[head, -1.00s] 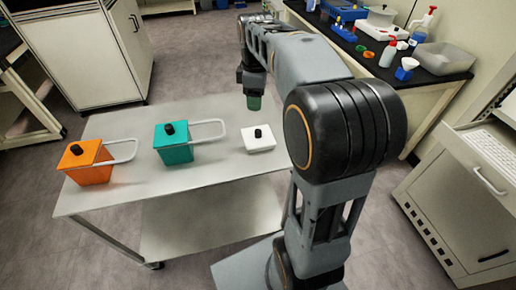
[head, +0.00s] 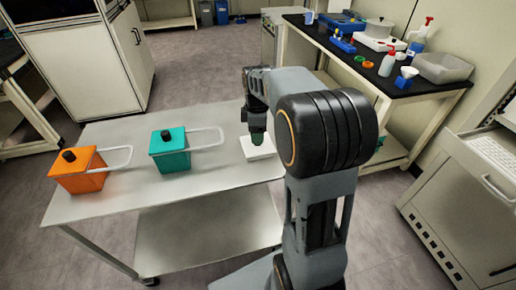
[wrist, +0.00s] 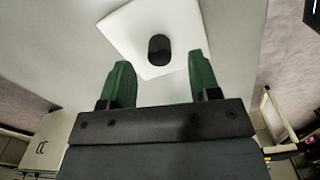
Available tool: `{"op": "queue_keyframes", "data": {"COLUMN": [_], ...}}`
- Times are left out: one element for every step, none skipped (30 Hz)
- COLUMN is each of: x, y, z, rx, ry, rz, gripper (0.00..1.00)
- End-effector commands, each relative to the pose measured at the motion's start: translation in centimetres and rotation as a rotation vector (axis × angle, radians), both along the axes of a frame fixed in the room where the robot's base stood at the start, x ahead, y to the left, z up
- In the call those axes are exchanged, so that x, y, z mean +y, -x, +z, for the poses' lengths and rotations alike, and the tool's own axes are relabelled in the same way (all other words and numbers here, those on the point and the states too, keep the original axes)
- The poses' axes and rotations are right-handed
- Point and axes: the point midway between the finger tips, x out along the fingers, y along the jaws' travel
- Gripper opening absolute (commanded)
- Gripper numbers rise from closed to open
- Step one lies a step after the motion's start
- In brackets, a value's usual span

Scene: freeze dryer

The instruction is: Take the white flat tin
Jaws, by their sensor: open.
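The white flat tin (head: 260,152) sits on the right part of the metal cart. My arm and gripper partly cover it in the head view. In the wrist view the tin (wrist: 132,33) shows as a white square with a dark knob (wrist: 160,48) on top. My gripper (wrist: 161,72) has its two green fingers spread apart with nothing between them. The knob lies just beyond the fingertips, roughly midway between them. In the head view my gripper (head: 257,139) hangs over the tin, pointing down. Whether it touches the tin cannot be told.
A teal tin (head: 170,151) and an orange tin (head: 78,171), each with a pale handle loop, stand to the left on the cart (head: 120,200). A dark bench (head: 400,87) with lab items stands at the back right. An open drawer (head: 490,165) is at the right.

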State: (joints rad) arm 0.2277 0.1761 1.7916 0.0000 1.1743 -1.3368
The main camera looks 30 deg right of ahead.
Motion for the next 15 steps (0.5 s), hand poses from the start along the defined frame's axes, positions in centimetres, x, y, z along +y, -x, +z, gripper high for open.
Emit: {"op": "queue_keyframes", "data": {"x": [0.0, 0.0, 0.0, 0.0, 0.0, 0.0, 0.0, 0.0, 0.0, 0.0, 0.0, 0.0, 0.0, 0.0, 0.0], "y": [0.0, 0.0, 0.0, 0.0, 0.0, 0.0, 0.0, 0.0, 0.0, 0.0, 0.0, 0.0, 0.0, 0.0, 0.0], "z": [-0.9, -1.2, -1.7, -1.9, -2.1, -2.3, -2.4, -2.5, -2.6, -2.6, -2.6, -2.6, -2.6, -2.6, -2.6], "rx": [0.002, 0.002, 0.003, 0.002, 0.001, 0.0, 0.0, 0.0, 0.0, 0.0, -0.001, -0.001, -0.001, 0.0, 0.0], "ry": [-0.001, -0.001, 0.0, 0.0, 0.0, 0.0, 0.0, 0.0, 0.0, 0.0, 0.0, 0.0, 0.0, 0.0, 0.0], "rz": [0.0, 0.0, 0.0, 0.0, 0.0, 0.0, 0.0, 0.0, 0.0, 0.0, 0.0, 0.0, 0.0, 0.0, 0.0], "gripper": [0.57, 0.57, 0.57, 0.57, 0.57, 0.57, 0.57, 0.57, 0.57, 0.57, 0.57, 0.57, 0.57, 0.57, 0.57]}}
